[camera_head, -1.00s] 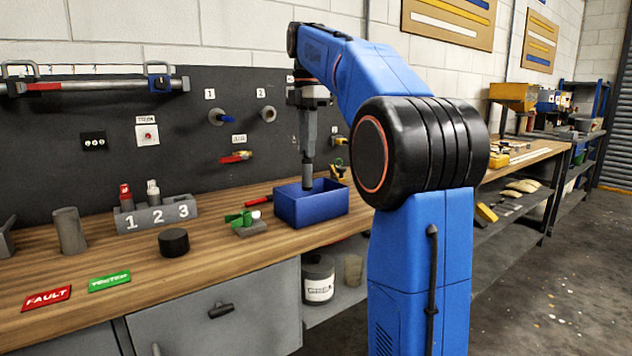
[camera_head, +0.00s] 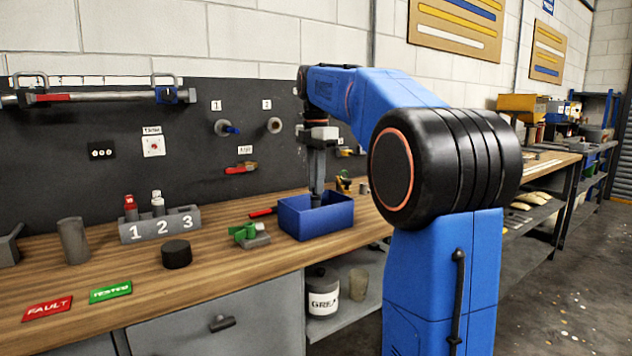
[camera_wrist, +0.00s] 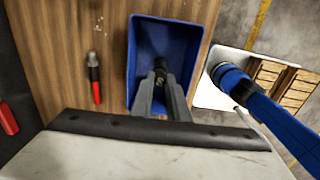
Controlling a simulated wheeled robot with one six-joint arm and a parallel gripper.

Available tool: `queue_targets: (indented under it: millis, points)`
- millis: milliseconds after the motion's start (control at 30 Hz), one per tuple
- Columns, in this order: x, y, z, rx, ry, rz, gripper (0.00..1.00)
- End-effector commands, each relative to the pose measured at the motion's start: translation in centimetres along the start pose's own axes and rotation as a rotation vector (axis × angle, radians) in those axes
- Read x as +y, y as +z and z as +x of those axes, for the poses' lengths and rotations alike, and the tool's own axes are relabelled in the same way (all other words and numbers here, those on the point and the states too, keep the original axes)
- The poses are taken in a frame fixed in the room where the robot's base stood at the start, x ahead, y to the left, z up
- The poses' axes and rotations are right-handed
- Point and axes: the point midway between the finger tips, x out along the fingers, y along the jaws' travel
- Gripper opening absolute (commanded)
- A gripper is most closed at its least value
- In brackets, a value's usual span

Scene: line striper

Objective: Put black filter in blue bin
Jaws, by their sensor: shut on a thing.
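The blue bin (camera_head: 316,224) stands on the wooden bench near its front edge, and it also shows in the wrist view (camera_wrist: 146,30). My gripper (camera_head: 317,196) points straight down into the bin, with its fingertips at about rim height or lower. In the wrist view my gripper (camera_wrist: 160,82) is shut on a small dark cylinder, the black filter (camera_wrist: 160,66), over the inside of the bin. I cannot tell whether the filter touches the bin's floor.
A green clip-like part on a grey block (camera_head: 250,235) stands left of the bin. A red-handled tool (camera_wrist: 94,80) lies beside the bin. A black puck (camera_head: 176,254), a numbered rack (camera_head: 160,226) and a grey cup (camera_head: 73,241) stand further left.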

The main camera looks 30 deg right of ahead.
Motion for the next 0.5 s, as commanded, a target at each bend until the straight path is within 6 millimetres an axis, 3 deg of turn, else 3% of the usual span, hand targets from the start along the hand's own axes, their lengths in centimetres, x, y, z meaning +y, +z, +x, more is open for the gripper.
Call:
queue_targets:
  millis: [33, 100, 500]
  points:
    - [-0.01, 0.00, 0.10, 0.000, 0.000, 0.000, 0.17]
    - [0.00, 0.00, 0.07, 0.000, 0.000, 0.000, 0.33]
    - [0.04, 0.01, -0.43, 0.000, 0.001, 0.000, 0.33]
